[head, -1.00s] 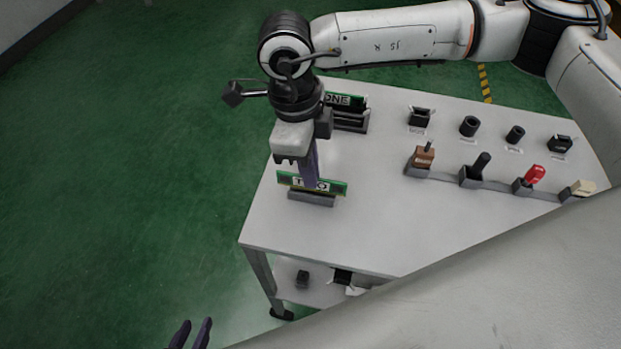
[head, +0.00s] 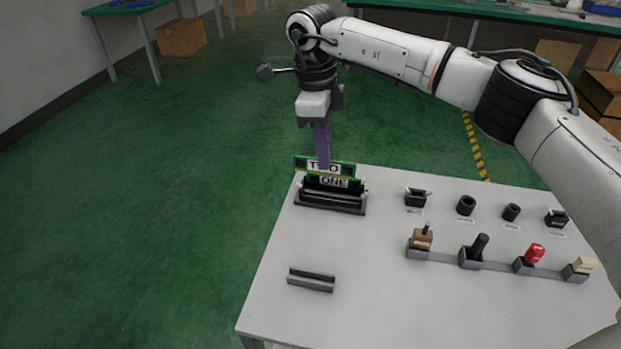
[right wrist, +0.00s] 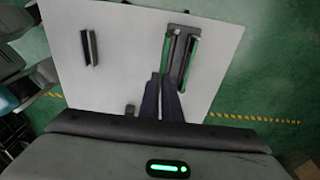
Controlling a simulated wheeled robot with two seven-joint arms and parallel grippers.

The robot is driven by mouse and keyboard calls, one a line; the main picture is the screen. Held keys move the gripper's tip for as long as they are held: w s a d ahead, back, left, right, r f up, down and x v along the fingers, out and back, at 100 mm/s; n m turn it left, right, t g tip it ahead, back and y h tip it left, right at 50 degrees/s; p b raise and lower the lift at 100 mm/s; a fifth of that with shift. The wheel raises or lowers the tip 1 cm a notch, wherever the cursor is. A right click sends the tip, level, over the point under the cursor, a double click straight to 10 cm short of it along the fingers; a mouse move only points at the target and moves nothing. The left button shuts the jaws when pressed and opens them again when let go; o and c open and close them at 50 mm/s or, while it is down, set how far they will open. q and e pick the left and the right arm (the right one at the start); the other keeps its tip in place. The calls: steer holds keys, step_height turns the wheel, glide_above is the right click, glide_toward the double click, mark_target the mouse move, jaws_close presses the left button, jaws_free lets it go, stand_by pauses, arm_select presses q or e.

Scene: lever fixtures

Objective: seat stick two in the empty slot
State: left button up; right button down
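Stick two (head: 345,170), a green board with a white TWO label, is upright in my right gripper (head: 322,166). The gripper is shut on its top edge, with the purple fingers pointing down. Stick one (head: 333,183), a green board labelled ONE, stands in the black two-slot holder (head: 330,204) at the table's far left corner. Stick two shows just behind and above stick one, and its lower edge is hidden, so I cannot tell whether it touches the holder. The right wrist view shows the holder (right wrist: 180,82) beyond the fingertips (right wrist: 163,78). My left gripper is out of view.
A bare grey stand (head: 311,280) sits at the table's front left. Several lever fixtures, including a brown one (head: 421,240) and a red one (head: 535,253), line the right side. The white tabletop (head: 375,295) between is clear.

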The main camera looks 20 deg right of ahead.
steer(key=shift+w+d+f, duration=0.1)
steer(key=shift+w+d, duration=0.3)
steer(key=shift+d, duration=0.25)
steer(key=shift+w+d, duration=0.35)
steer(key=shift+d, duration=0.25)
steer(key=shift+f+b, duration=1)
steer(key=shift+f, duration=1.9)
steer(key=shift+p, duration=0.5)
steer(key=shift+s+f+b, duration=0.1)
steer(key=shift+f+b, duration=1.05)
steer(key=shift+f, duration=1)
steer(key=c, duration=1.9)
jaws_free()
